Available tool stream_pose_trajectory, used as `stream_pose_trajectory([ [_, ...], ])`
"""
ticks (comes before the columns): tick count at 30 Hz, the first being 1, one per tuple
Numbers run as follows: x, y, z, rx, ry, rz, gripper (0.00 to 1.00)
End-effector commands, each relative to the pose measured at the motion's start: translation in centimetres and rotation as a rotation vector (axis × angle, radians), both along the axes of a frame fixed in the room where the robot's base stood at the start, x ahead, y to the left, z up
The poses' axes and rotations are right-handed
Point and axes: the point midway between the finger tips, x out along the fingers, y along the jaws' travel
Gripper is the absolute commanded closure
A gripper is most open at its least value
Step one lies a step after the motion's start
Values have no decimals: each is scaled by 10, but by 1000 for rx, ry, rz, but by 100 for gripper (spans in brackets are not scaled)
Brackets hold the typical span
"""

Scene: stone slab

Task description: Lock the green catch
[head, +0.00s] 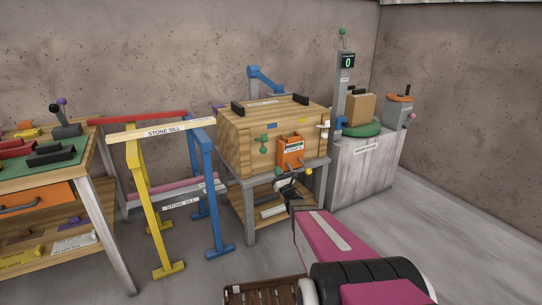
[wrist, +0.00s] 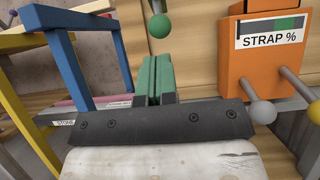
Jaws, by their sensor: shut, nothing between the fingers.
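The green catch (head: 263,143) is on the front of the wooden crate (head: 242,150), to the left of an orange box. In the wrist view its green ball (wrist: 160,26) hangs at the end of a short grey stem; the upper part is cut off by the frame. My gripper (head: 279,172) is low in front of the crate, below the catch. In the wrist view its green-faced fingers (wrist: 155,78) are together and empty. The ball shows just beyond and above the fingertips, apparently apart from them.
The orange box (head: 291,152), labelled STRAP % in the wrist view (wrist: 268,60), has knobbed levers near my gripper's right side. A blue trestle (head: 212,190) and a yellow trestle (head: 150,200) stand left. A workbench (head: 105,215) is farther left. A grey post (head: 340,95) stands right.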

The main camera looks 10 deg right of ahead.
Motion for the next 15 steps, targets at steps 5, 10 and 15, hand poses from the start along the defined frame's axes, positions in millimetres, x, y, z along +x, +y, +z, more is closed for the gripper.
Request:
stream_pose_trajectory([
  [5, 19, 6, 10, 1, -2, 1, 100],
  [10, 46, 14, 26, 1, -2, 1, 100],
  [15, 72, 23, 42, 1, -1, 1, 100],
])
